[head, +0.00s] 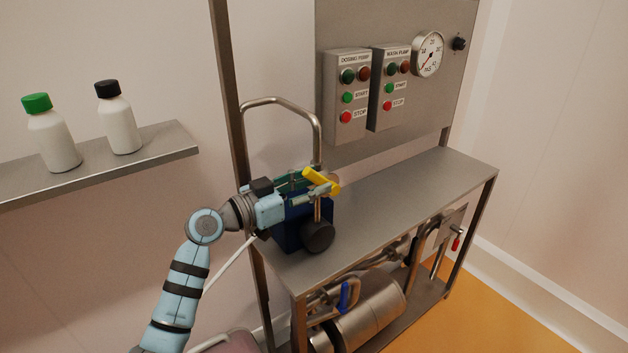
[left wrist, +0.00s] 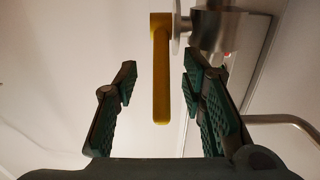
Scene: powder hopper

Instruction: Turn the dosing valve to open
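A yellow lever handle (head: 321,181) sits on a steel valve at the bench's left end, above a dark blue pump body (head: 292,232). I take it for the dosing valve, though no label shows on it. My left gripper (head: 305,184) is at the lever. In the left wrist view the lever (left wrist: 161,85) points down the picture between the two open green-padded fingers (left wrist: 158,78), with a gap on both sides. The steel valve body (left wrist: 218,30) is beyond the fingertips. My right gripper is in neither view.
Two pump control boxes (head: 347,95) and a round gauge (head: 428,54) are on the back panel. A bent steel pipe (head: 300,108) rises behind my left gripper. Blue-handled (head: 344,296) and red-handled (head: 456,241) valves sit lower. The benchtop (head: 410,190) is clear to the right.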

